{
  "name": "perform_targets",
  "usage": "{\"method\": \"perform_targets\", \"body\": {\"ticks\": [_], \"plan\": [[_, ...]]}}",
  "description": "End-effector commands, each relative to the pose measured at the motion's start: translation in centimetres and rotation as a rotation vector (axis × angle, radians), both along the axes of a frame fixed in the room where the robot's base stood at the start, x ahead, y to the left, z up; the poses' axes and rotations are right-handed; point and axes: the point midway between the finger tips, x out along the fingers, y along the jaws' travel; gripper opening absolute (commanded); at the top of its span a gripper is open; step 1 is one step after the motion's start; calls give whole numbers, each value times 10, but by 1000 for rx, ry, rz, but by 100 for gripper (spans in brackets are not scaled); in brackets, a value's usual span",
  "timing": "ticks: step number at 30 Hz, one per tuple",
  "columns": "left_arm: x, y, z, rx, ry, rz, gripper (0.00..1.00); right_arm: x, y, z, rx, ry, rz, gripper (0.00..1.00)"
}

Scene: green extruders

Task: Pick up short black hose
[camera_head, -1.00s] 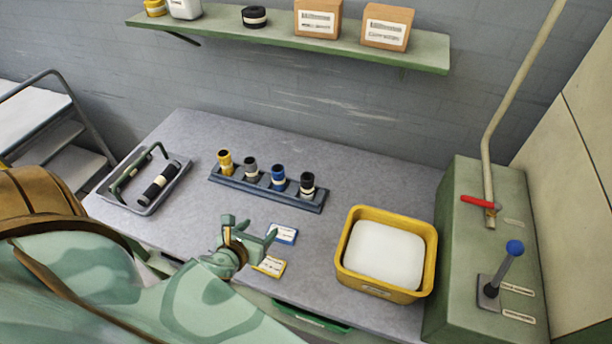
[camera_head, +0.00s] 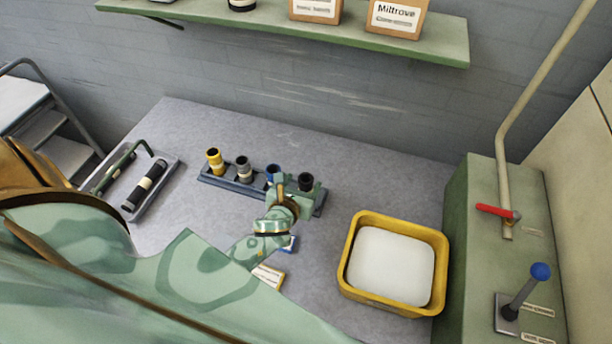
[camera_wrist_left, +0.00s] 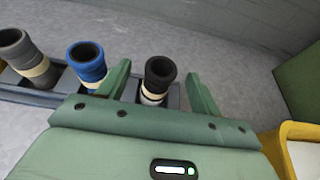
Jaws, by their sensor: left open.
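The short black hose (camera_head: 306,182) stands upright at the right end of a dark rack (camera_head: 229,184) on the table. It has a pale band, which shows in the left wrist view (camera_wrist_left: 159,77). My left gripper (camera_head: 291,188) is at the rack, just in front of the black hose and partly hiding the blue hose (camera_head: 272,171). In the left wrist view its green fingers (camera_wrist_left: 160,92) are open, one on each side of the black hose in the picture, and hold nothing. Whether they reach around it I cannot tell. My right gripper is not in view.
A grey hose (camera_head: 242,167) and a yellow hose (camera_head: 214,161) stand in the same rack. A tray (camera_head: 167,184) with a longer black hose (camera_head: 146,185) lies at left. A yellow bin (camera_head: 392,304) with white contents stands at right. Cards lie in front.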

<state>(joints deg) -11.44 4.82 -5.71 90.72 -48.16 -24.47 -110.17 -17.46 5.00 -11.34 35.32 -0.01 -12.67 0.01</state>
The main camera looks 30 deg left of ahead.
Motion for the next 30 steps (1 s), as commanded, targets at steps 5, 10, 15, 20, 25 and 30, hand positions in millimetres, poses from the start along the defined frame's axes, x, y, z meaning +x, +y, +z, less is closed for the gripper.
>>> {"method": "perform_targets", "body": {"ticks": [5,10,15,20,25,30], "plan": [[14,3,-10,-2,1,2,65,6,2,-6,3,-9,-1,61],[39,7,-25,-2,0,1,65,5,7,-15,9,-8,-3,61],[48,10,-28,-1,2,0,65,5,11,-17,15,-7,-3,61],[48,10,-27,-1,2,0,65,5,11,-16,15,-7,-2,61],[48,10,-27,-1,2,0,20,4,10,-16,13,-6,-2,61],[48,10,-27,-2,1,-1,10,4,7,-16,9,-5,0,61]]}}
